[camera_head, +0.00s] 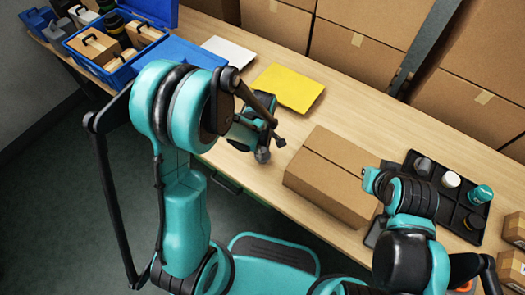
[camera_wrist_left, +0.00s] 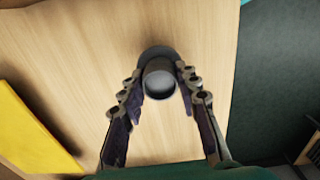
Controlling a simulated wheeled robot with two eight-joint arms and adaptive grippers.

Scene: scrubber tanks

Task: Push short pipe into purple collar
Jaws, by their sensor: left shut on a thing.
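My left gripper (camera_head: 270,148) is low over the table, right of the blue crate and in front of the yellow sheet. In the left wrist view the gripper (camera_wrist_left: 160,76) is shut on a short grey pipe (camera_wrist_left: 159,84), whose round end faces the camera. A darker grey rounded shape (camera_wrist_left: 153,52) shows just behind the pipe; I cannot tell whether it is part of it. I cannot make out a purple collar in either view. My right gripper is not clearly shown; its arm crosses the right side of the head view near the cardboard box.
The wooden table (camera_head: 345,113) holds a yellow sheet (camera_head: 288,86), a white sheet (camera_head: 230,52) and a closed cardboard box (camera_head: 330,172). A black tray (camera_head: 452,208) with several capped items stands right. A blue crate (camera_head: 122,77) of boxes stands left. Large cartons (camera_head: 365,50) line the back.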

